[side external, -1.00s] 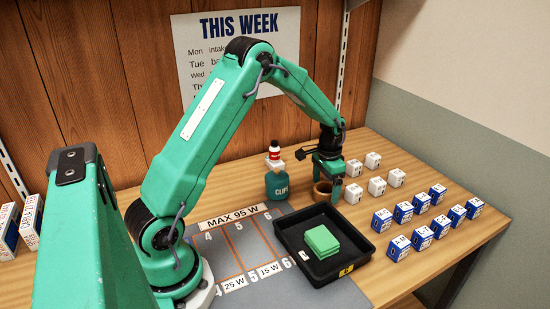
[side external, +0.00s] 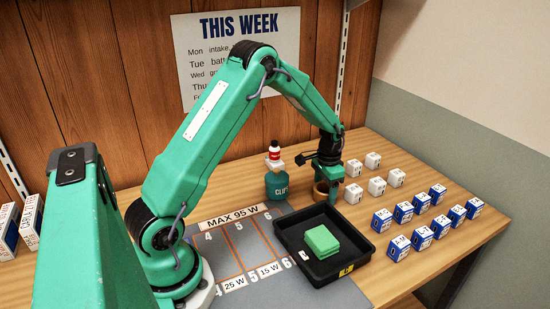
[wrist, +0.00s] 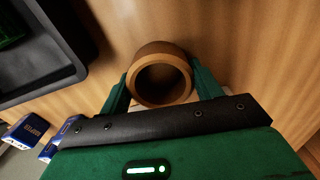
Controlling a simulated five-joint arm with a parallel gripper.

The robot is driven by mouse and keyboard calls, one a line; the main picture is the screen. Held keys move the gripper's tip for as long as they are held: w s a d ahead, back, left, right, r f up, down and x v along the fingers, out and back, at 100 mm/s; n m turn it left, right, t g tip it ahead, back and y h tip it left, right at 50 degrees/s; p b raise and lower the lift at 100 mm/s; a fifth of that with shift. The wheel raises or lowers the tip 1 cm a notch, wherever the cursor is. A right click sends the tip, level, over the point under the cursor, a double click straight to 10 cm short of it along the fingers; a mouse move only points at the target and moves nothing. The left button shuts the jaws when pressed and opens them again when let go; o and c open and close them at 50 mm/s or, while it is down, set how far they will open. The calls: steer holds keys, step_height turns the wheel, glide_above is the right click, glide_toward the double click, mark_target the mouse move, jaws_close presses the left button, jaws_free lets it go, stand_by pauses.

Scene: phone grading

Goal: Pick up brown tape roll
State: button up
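The brown tape roll (wrist: 160,76) stands on the wooden bench with its round opening facing the wrist camera. In the side external view the roll (side external: 321,192) is partly hidden behind my gripper (side external: 328,187), just past the black tray's back edge. In the wrist view my gripper (wrist: 160,88) has one green finger on each side of the roll. The fingers are spread about as wide as the roll and lie very close to its sides. Whether they touch it is hard to see.
A black tray (side external: 286,240) with green pads (side external: 322,240) stands in front of the roll. A teal bottle (side external: 279,186) stands left of it. White boxes (side external: 377,187) are close on the right, with several blue-and-white boxes (side external: 421,202) beyond. A grey marked mat (side external: 235,248) lies left.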

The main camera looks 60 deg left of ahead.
steer(key=shift+r, duration=0.1)
stand_by(0.4)
steer(key=shift+r, duration=0.45)
step_height(320, 180, up, 3)
steer(key=shift+r, duration=0.15)
steer(key=s+d+r, duration=0.3)
steer(key=d+r, duration=0.3)
steer(key=d, duration=0.5)
steer(key=shift+d+r, duration=0.15)
steer(key=shift+r, duration=0.2)
